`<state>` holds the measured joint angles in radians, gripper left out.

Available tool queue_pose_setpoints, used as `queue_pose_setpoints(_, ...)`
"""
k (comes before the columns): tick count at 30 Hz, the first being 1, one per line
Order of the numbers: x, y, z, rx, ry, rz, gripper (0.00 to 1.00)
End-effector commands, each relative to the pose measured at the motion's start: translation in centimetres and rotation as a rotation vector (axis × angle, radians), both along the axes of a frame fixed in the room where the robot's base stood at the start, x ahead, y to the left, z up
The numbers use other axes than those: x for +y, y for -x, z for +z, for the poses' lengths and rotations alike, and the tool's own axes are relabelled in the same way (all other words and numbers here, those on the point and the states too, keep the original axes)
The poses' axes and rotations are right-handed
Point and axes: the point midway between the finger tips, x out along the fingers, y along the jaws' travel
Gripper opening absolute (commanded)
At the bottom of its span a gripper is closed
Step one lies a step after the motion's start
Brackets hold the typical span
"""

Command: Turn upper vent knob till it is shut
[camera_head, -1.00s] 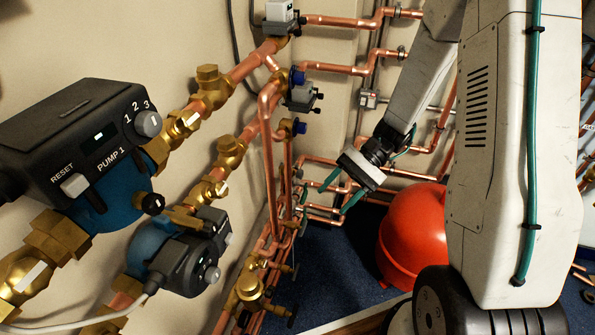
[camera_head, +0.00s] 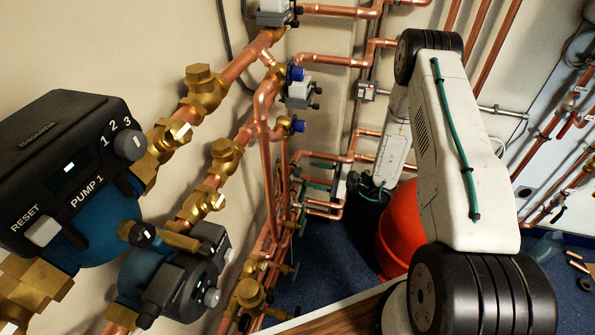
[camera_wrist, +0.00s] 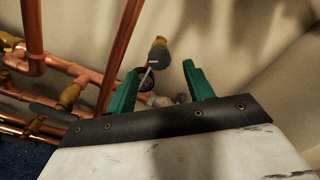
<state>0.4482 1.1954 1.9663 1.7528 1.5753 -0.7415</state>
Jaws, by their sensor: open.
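My gripper (camera_head: 318,175) is low by the copper pipes in the corner, its green fingers pointing left. In the wrist view my gripper (camera_wrist: 160,84) has its two green fingers spread apart with nothing held between them. A dark, rounded knob-like part (camera_wrist: 158,52) with a pale band shows just beyond the fingertips, near the gap between them. A dark round part (camera_wrist: 142,78) sits by the left finger, partly hidden. I cannot tell whether either is the upper vent knob. No vent label is readable.
Copper pipes (camera_wrist: 98,74) with brass fittings run close on the left in the wrist view. A red vessel (camera_head: 396,228) stands beside my arm. Pump 1 (camera_head: 70,180) and a smaller pump (camera_head: 180,272) are at left. Blue floor (camera_head: 325,265) shows below.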

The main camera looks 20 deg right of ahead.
Motion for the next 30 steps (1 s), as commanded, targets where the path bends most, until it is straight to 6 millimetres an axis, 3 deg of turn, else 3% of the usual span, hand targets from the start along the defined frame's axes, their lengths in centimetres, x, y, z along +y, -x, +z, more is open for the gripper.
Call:
queue_pose_setpoints(10, 4.4, -3.1, 0.0, 0.001, 0.000, 0.004, 0.52)
queue_pose_setpoints(22, 5.2, -3.8, 0.0, 0.002, -0.001, 0.002, 0.52)
queue_pose_setpoints(23, 5.2, -3.8, 0.0, 0.002, -0.001, 0.002, 0.49)
queue_pose_setpoints(27, 5.2, -3.7, 0.0, 0.002, 0.000, 0.002, 0.10)
queue_pose_setpoints(30, 5.2, -3.7, 0.0, 0.002, 0.000, 0.002, 0.07)
